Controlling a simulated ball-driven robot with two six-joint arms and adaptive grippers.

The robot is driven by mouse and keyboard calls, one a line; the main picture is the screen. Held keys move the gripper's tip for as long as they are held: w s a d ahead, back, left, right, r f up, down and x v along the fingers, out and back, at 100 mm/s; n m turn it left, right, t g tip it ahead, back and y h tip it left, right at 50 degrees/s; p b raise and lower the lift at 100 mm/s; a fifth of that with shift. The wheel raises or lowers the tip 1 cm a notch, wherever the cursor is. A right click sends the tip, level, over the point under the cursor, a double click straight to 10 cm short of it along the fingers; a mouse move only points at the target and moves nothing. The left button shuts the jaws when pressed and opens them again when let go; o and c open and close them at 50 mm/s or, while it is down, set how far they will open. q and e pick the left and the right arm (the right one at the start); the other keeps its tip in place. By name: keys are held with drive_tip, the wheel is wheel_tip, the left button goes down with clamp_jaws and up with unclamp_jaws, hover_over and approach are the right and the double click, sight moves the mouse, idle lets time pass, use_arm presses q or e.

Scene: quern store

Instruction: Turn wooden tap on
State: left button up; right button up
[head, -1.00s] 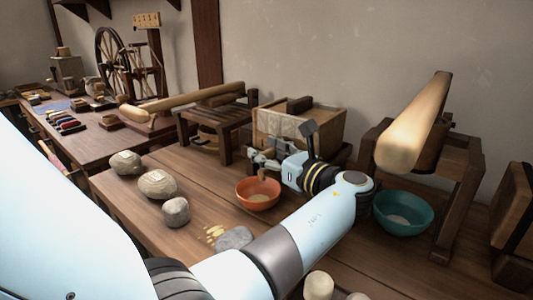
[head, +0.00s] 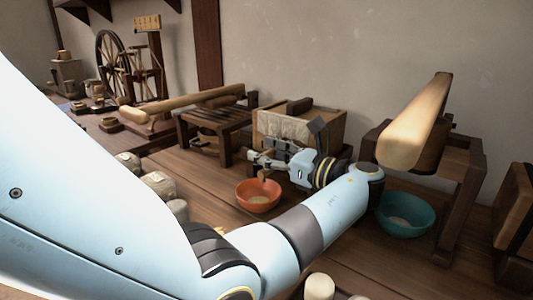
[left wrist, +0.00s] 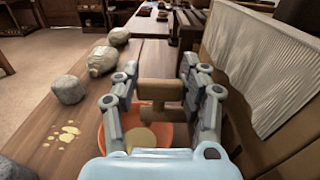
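The wooden tap (left wrist: 161,90) shows in the left wrist view as a brown crosspiece on a short stem. In the head view only a small brown part of the tap (head: 263,175) shows above the orange bowl (head: 258,197), beside the wooden chest (head: 333,128). My left gripper (left wrist: 160,72) has its fingers spread, one on each side of the tap. I cannot tell whether either finger touches it. In the head view the left gripper (head: 262,160) is at the chest's front, hiding much of the tap. My right gripper is not in view.
A teal bowl (head: 404,215) stands right of my left arm, below a thick pale beam (head: 415,125) on a wooden frame. Several stones, including one grey stone (left wrist: 69,89), lie left of the orange bowl. A slatted wooden stand (head: 212,122) is behind.

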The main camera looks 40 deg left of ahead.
use_arm(q)
drive_tip(key=o, duration=0.4)
drive_tip(key=d, duration=0.7)
drive_tip(key=shift+w+d, duration=0.2)
drive_tip(key=shift+w, duration=0.25)
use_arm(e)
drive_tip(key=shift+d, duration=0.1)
